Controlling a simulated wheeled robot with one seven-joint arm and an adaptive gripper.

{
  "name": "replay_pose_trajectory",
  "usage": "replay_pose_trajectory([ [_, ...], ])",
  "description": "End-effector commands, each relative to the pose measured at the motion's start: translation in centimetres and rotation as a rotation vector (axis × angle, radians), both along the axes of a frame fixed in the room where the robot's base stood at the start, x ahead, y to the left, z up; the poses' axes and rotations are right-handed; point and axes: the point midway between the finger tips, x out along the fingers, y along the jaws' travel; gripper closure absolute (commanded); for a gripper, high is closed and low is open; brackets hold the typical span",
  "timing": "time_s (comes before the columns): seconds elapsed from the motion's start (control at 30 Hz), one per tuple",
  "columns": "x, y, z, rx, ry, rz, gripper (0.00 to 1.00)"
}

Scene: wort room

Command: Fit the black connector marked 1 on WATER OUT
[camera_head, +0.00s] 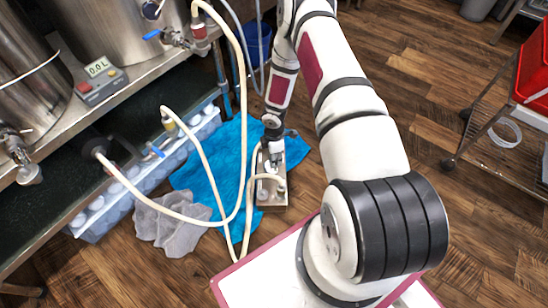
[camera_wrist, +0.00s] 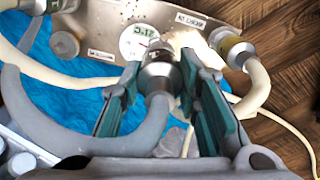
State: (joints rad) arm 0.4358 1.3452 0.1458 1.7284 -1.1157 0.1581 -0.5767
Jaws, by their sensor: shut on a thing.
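My gripper (camera_wrist: 160,75) is shut on a metal connector (camera_wrist: 158,60) with a grey hose (camera_wrist: 60,130) that curves down and left. I cannot see a 1 on it. The connector is at the steel plate unit (camera_wrist: 105,38); whether it is seated on a port or just in front of it I cannot tell. Two small labels on the unit appear upside down and too small to read surely. In the head view my gripper (camera_head: 272,150) is over the unit (camera_head: 274,200), which stands on the floor.
A connector with a yellow ring (camera_wrist: 235,50) and cream hose sits at the unit's right in the wrist view. A round dial (camera_wrist: 138,42) is behind my gripper. A blue towel (camera_head: 210,180), grey cloth (camera_head: 175,228) and bottle crate (camera_head: 95,222) lie left. Cream hoses (camera_head: 243,90) loop nearby.

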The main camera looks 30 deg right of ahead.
Motion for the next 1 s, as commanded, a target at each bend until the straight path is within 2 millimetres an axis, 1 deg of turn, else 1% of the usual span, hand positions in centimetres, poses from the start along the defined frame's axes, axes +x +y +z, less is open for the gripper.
replay_pose_trajectory([
  [0.03,0.0,0.0,0.5,0.000,-0.001,0.000,1.00],
  [0.47,0.0,0.0,2.7,0.000,0.000,0.000,1.00],
  [0.87,0.1,0.0,3.1,0.000,0.000,-0.005,1.00],
  [0.97,0.6,-0.1,4.5,-0.001,-0.003,-0.037,1.00],
  [1.0,1.0,-0.1,5.6,0.000,-0.004,-0.061,1.00],
])
